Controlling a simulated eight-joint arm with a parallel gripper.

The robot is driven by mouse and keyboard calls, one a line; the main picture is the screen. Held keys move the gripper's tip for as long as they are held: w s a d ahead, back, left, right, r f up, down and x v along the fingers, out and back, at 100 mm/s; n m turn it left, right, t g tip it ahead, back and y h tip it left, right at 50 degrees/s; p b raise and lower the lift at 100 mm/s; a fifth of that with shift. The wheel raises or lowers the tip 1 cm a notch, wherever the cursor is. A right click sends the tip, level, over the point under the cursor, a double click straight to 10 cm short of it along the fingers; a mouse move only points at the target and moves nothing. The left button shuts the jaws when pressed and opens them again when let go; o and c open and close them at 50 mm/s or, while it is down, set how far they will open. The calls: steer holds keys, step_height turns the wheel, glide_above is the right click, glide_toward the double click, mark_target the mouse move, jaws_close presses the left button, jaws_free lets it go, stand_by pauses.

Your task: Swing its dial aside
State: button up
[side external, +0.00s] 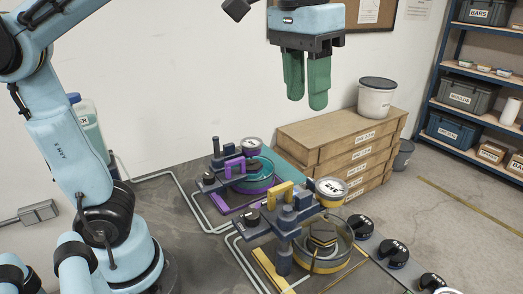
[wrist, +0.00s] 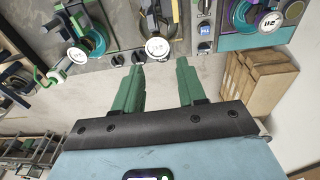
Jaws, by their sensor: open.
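My gripper (side external: 306,98) hangs with its two green fingers pointing down, apart and empty, well above the fixtures. In the wrist view the fingers (wrist: 160,70) are spread with nothing between them. Two lever fixtures show in the side view. The nearer has a yellow handle (side external: 279,194), a clear round chamber (side external: 323,249) and a white-faced dial (side external: 331,187) on top. The farther has a purple handle (side external: 234,166), a teal and purple ring and a dial (side external: 251,145). The wrist view shows three dials: left (wrist: 77,55), middle (wrist: 158,48) and right (wrist: 271,21).
Several black knobs (side external: 394,252) line a strip at the front right. Stacked cardboard boxes (side external: 340,145) hold a white bucket (side external: 376,98) behind the fixtures. A shelf (side external: 472,90) stands at right. The air around my gripper is clear.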

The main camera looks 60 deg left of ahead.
mark_target(305, 194)
steer(key=shift+g, duration=0.6)
steer(key=f, duration=0.5)
steer(key=d+f, duration=0.1)
steer(key=f, duration=0.5)
steer(key=d+f, duration=0.1)
steer(key=f, duration=0.5)
steer(key=shift+s, duration=0.1)
jaws_close()
